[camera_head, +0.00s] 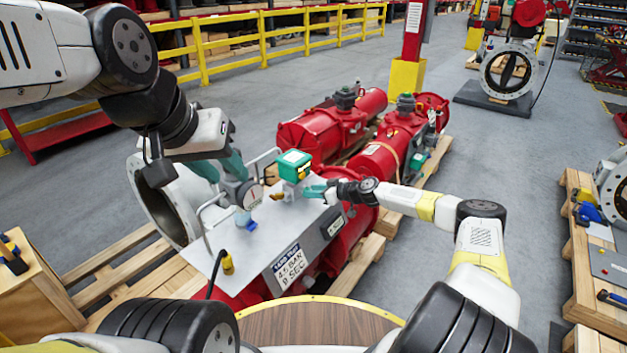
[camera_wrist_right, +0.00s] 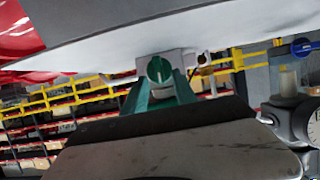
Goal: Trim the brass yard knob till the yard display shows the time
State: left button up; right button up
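A grey panel (camera_head: 262,240) carries a label (camera_head: 290,266) reading LEAK TEST, 4.5 BAR, 9 SEC. A green box with a small pale display (camera_head: 293,157) stands at its back; its digits are too small to read. A small brass-coloured part (camera_head: 277,196) sits in front of it; the right wrist view shows a brass-coloured piece (camera_wrist_right: 204,63). My right gripper (camera_head: 316,191) is at the panel's right edge; its teal fingers flank a green round knob (camera_wrist_right: 159,70), contact unclear. My left gripper (camera_head: 243,191) is beside a dial gauge (camera_head: 254,197) and a blue part; its fingertips are partly hidden.
A yellow plug (camera_head: 227,263) with a black cable is at the panel's front left. Bent metal rails rise at the panel's left side. Red valve actuators (camera_head: 325,130) lie behind on wooden pallets. A round wooden top (camera_head: 315,326) is in front.

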jog(key=shift+c, duration=0.4)
jog(key=shift+a, duration=0.1)
grip_shut()
jog(key=shift+w, duration=0.1)
jog(key=shift+w+d+m+g+y, duration=0.15)
jog(key=shift+m+g+y, duration=0.15)
jog(key=shift+m, duration=0.3)
jog(key=shift+w+d+m+g+y, duration=0.1)
jog(key=shift+m+g+y, duration=0.1)
jog(key=shift+m+g, duration=0.3)
jog(key=shift+w+d+f+m+g+y, duration=0.1)
jog(key=shift+w+m+g+y, duration=0.15)
jog(key=shift+m, duration=0.4)
jog(key=shift+d+f+m+g+y, duration=0.15)
jog(key=shift+m+y, duration=0.2)
jog(key=shift+m, duration=0.3)
jog(key=shift+o, duration=0.4)
grip_release()
